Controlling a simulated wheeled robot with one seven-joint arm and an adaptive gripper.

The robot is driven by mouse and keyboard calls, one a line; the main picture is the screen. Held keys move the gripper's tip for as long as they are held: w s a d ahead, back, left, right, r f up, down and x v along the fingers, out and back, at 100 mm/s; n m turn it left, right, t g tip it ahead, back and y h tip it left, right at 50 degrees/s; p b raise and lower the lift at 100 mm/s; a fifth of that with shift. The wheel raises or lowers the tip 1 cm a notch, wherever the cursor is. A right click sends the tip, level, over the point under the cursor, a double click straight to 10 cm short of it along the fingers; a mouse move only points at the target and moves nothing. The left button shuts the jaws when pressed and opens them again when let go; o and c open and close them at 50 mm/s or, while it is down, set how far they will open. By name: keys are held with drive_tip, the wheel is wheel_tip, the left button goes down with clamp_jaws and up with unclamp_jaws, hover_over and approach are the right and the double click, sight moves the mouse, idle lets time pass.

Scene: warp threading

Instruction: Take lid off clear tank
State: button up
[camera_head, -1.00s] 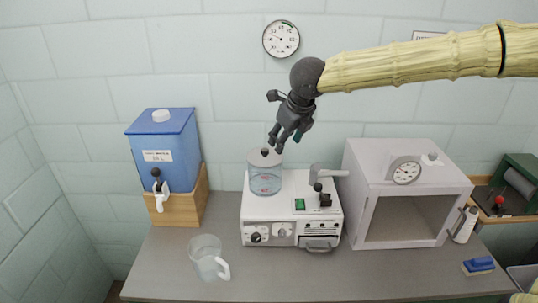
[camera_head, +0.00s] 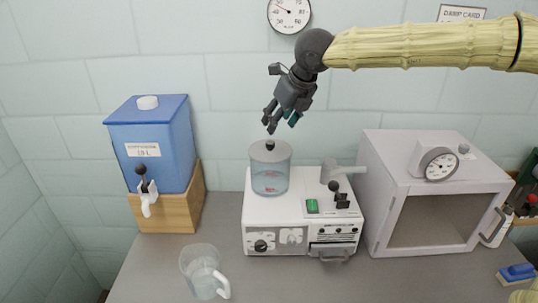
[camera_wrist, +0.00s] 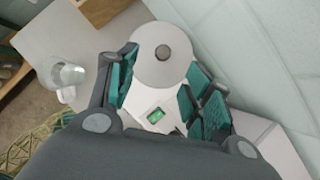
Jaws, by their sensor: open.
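The clear tank (camera_head: 270,178) stands on the back left of the white machine, holding bluish liquid with red marks on its wall. Its round grey lid (camera_head: 284,152) with a dark knob (camera_head: 269,145) sits on top. My gripper (camera_head: 278,125) is open and empty just above the knob, apart from it. In the wrist view, the lid (camera_wrist: 150,68) and its knob (camera_wrist: 162,52) lie beyond the teal-padded fingers (camera_wrist: 160,88), the knob roughly between them but farther out. The tank wall is hidden below the lid there.
A blue container (camera_head: 155,165) on a wooden stand is left, a clear jug (camera_head: 203,272) front left.

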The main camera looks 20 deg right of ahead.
sight(271, 142)
drive_tip(key=shift+d+p+x, duration=0.2)
drive_tip(key=shift+p+x, duration=0.7)
drive_tip(key=shift+x, duration=1.65)
drive_tip(key=shift+d+p+x, duration=0.15)
drive_tip(key=shift+p+x, duration=0.75)
drive_tip(key=shift+x, duration=1.7)
drive_tip(key=c, duration=1.1)
